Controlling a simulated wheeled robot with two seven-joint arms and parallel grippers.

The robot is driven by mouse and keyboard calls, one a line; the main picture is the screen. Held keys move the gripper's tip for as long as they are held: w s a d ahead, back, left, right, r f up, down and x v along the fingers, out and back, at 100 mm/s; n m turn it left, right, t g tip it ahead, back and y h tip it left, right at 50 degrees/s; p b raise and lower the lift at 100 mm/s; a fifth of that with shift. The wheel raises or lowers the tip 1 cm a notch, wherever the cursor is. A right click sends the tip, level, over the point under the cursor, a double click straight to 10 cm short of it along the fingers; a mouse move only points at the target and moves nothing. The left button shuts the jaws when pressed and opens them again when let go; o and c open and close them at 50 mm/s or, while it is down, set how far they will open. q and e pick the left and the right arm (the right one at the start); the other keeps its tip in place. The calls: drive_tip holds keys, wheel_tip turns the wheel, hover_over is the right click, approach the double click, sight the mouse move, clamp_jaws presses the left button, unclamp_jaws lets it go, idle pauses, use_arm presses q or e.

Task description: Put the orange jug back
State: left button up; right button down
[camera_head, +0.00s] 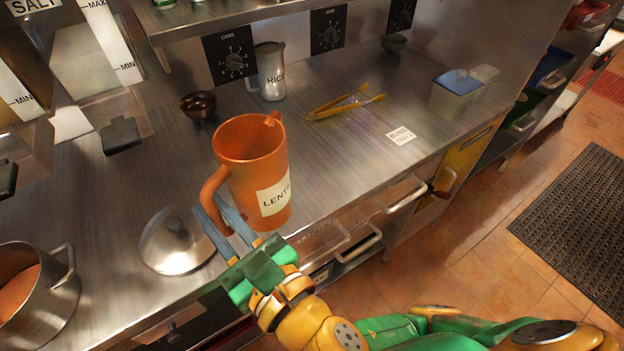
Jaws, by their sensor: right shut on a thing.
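The orange jug (236,143) is in the middle of the head view, upright, with a white label reading "LENT..." on its side. Its handle is on the left side. My right gripper (226,220) is shut on the jug's handle, its blue fingers around the lower part of the handle. The jug appears held near the counter's front edge; I cannot tell whether its base touches the counter. My left gripper is not in view.
A metal lid (176,243) lies just left of the gripper, and a pot (42,305) stands at the lower left. Behind are a dark bowl (198,104), a metal rice jug (270,72) and yellow tongs (345,103).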

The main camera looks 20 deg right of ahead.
drive_tip(key=shift+d, duration=0.25)
drive_tip(key=f+b, duration=0.1)
drive_tip(key=b, duration=0.1)
drive_tip(key=w+f+b, duration=0.1)
drive_tip(key=b, duration=0.1)
drive_tip(key=shift+w+a+f, duration=0.1)
drive_tip(key=shift+w+a, duration=0.2)
drive_tip(key=w+d+f+b, duration=0.1)
drive_tip(key=w+f, duration=0.9)
drive_tip(key=w, duration=0.2)
drive_tip(key=shift+d+f+b, duration=0.35)
drive_tip(key=shift+d+f, duration=0.05)
drive_tip(key=shift+f, duration=0.1)
drive_tip(key=c, duration=1.2)
unclamp_jaws()
drive_tip(key=o, duration=0.4)
